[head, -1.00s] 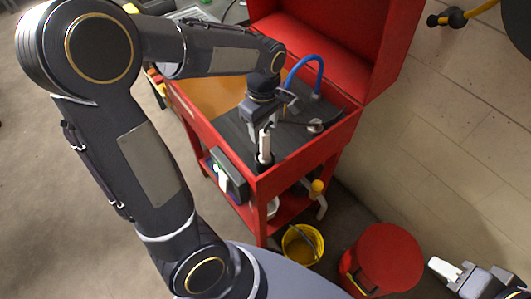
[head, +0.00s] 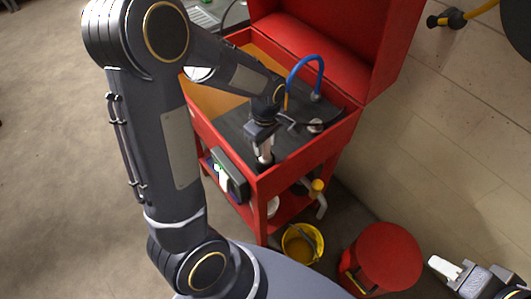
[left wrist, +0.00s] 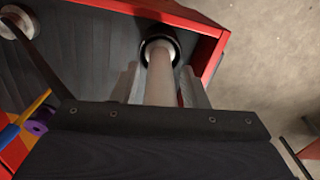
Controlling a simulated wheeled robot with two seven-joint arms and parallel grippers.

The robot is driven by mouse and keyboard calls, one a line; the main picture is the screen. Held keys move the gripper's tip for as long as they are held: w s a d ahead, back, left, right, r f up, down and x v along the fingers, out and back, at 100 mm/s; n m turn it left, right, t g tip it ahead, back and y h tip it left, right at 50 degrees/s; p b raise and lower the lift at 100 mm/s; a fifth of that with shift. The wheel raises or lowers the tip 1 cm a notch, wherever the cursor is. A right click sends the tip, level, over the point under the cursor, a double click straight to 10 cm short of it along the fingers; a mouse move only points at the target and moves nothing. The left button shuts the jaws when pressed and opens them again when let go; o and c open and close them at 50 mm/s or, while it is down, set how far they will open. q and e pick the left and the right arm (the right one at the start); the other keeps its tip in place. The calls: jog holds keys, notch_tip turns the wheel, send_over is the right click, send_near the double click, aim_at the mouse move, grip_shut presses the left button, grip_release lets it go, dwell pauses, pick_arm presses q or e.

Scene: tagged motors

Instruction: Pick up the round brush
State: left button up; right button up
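The round brush stands upright in the front corner of the red cart's dark top. Its pale handle (left wrist: 160,82) and black round end (left wrist: 160,48) show in the left wrist view. In the head view its black end (head: 264,166) shows below my left gripper (head: 264,152), which hides much of the handle. In the left wrist view the fingers of my left gripper (left wrist: 159,92) are on either side of the handle, with narrow gaps, so it looks open around it. My right gripper (head: 446,268) is at the lower right, away from the cart, its finger gap unclear.
The red cart (head: 300,172) has a raised lid behind and a blue hose (head: 305,62) on its top. A yellow bucket (head: 302,244) and a red round can (head: 385,258) stand on the floor in front.

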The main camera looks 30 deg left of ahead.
pick_arm(q)
jog(key=c, duration=0.8)
